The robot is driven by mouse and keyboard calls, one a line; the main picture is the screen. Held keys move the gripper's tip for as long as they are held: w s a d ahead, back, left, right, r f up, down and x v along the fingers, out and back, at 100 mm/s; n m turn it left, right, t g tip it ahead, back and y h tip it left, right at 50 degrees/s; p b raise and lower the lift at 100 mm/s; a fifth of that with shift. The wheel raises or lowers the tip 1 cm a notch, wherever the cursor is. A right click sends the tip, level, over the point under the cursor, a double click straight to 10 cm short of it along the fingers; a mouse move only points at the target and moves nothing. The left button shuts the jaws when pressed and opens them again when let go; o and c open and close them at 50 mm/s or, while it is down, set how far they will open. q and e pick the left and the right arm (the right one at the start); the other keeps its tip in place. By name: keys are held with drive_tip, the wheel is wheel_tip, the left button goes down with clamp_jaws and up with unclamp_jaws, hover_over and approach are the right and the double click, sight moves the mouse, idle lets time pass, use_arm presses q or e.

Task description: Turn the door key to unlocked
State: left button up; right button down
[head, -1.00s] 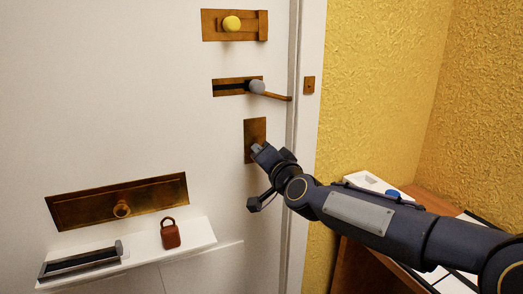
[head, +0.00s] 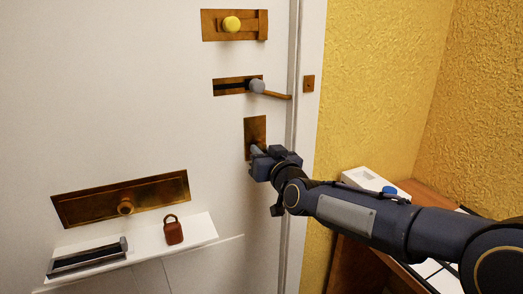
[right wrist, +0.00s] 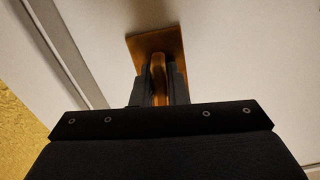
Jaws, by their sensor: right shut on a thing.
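The door key (right wrist: 158,68) shows in the right wrist view as a brass-coloured piece standing out from a brass lock plate (right wrist: 143,46). My right gripper (right wrist: 160,86) is shut on the key, one finger on each side of it. In the head view the lock plate (head: 255,128) is on the white door near its right edge, below the chain slide. My right gripper (head: 258,153) covers the plate's lower part and hides the key there. My left gripper is not in view.
Above the lock are a brass bolt with a yellow knob (head: 231,24) and a slide with a grey knob (head: 257,87). Lower left are a letter plate (head: 100,199) and a white shelf (head: 200,228) with a padlock (head: 173,232). A wooden desk (head: 419,192) stands at right.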

drive_tip(key=shift+f+n, duration=0.1)
drive_tip(key=shift+n, duration=0.3)
drive_tip(key=c, duration=1.5)
unclamp_jaws()
drive_tip(key=shift+o, duration=0.2)
drive_tip(key=v, duration=0.8)
